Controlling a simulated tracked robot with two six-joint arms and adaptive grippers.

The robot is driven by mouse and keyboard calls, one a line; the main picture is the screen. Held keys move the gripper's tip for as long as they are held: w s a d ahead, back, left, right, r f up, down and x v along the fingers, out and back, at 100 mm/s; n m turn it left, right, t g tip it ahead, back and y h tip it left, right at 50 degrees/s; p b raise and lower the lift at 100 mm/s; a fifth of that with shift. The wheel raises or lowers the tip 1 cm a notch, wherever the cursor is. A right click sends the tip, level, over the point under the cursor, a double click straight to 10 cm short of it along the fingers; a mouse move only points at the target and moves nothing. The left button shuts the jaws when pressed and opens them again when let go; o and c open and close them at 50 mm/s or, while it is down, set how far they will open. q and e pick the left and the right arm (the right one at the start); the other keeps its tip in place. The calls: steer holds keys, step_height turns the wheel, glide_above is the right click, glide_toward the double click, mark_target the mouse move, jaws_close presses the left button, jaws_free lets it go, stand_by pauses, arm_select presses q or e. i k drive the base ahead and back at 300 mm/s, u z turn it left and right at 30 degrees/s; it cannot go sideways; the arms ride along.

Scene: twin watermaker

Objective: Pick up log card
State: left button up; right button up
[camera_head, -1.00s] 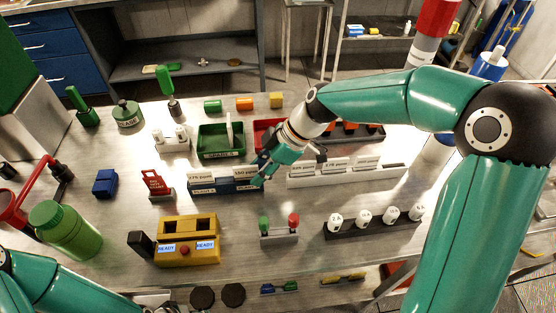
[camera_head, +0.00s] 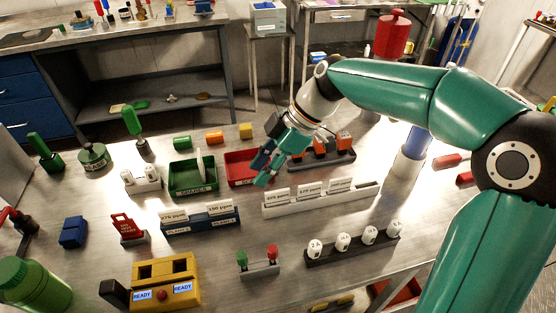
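White log cards with ppm labels stand in two racks. The blue rack (camera_head: 203,225) holds two: a card reading 275 ppm (camera_head: 173,215) at left and a card reading 150 ppm (camera_head: 219,206) at right. The long white rack (camera_head: 318,201) holds three: a left card (camera_head: 276,194), a middle card (camera_head: 309,188) and a right card (camera_head: 341,184). My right gripper (camera_head: 262,170) is above the left end of the white rack, in front of the red tray. Its fingers look apart, with nothing seen between them. My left gripper is out of view.
A green tray (camera_head: 194,190) and a red tray (camera_head: 236,181) stand behind the racks. In front are a red-and-green stand (camera_head: 258,268), a dark rack of white knobs (camera_head: 353,249) and a yellow device (camera_head: 165,284). A red sign (camera_head: 126,228) stands left of the blue rack.

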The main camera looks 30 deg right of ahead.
mark_target(177, 215)
steer(key=k, duration=1)
